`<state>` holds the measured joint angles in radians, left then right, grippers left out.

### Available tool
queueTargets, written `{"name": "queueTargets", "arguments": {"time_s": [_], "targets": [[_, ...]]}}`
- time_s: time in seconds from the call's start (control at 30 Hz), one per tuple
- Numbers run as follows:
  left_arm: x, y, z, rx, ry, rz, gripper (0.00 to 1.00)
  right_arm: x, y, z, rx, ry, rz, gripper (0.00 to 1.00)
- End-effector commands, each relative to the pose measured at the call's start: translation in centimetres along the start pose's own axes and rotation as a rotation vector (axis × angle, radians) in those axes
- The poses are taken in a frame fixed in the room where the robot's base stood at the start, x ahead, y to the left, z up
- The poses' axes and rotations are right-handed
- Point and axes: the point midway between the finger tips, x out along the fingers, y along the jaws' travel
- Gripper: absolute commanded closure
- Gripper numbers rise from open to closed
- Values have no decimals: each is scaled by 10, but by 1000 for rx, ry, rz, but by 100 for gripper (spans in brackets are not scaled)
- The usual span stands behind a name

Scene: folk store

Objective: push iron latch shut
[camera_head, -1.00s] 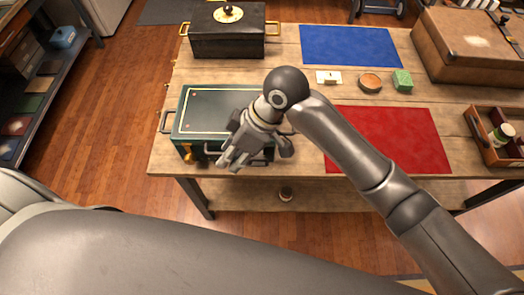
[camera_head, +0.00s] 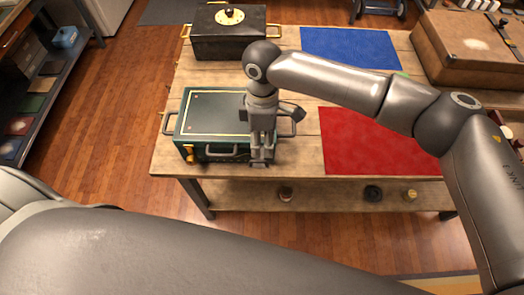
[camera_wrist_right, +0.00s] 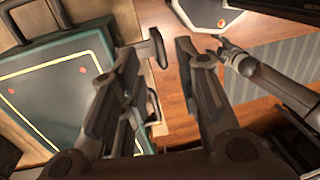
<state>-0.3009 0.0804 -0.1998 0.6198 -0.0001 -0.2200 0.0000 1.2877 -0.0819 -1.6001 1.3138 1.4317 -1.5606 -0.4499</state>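A dark green box (camera_head: 215,112) with a yellow-lined lid stands at the left front of the workbench; its lid is down. A brass fitting (camera_head: 190,153) sits at its front left and a grey handle (camera_head: 222,153) on its front. My right gripper (camera_head: 261,160) points down at the box's front right corner. In the wrist view its fingers (camera_wrist_right: 158,70) are apart with nothing between them. A dark T-shaped piece (camera_wrist_right: 157,47), probably the iron latch, sticks out from the box's front edge beside the left fingertip; contact is unclear.
A black box (camera_head: 228,42) with a brass dial stands behind the green box. A red mat (camera_head: 375,140) lies to the right and a blue mat (camera_head: 350,46) farther back. A brown case (camera_head: 470,50) stands at the back right. A lower shelf (camera_head: 320,197) runs under the bench.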

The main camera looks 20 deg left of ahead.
Motion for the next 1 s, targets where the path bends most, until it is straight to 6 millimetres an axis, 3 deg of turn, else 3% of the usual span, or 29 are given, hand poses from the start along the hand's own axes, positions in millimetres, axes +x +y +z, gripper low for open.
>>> {"name": "queueTargets", "arguments": {"time_s": [0.3,0.7,0.93,1.0], "targets": [[-16,1,-2,-1,1,1,47,46,0,0,1,1,-1,69],[-17,1,-3,0,2,1,47,56,0,-1,0,1,1,69],[-17,1,-3,0,2,1,47,56,0,0,0,1,1,98],[-17,1,-3,0,2,1,47,55,0,0,0,1,1,100]]}}
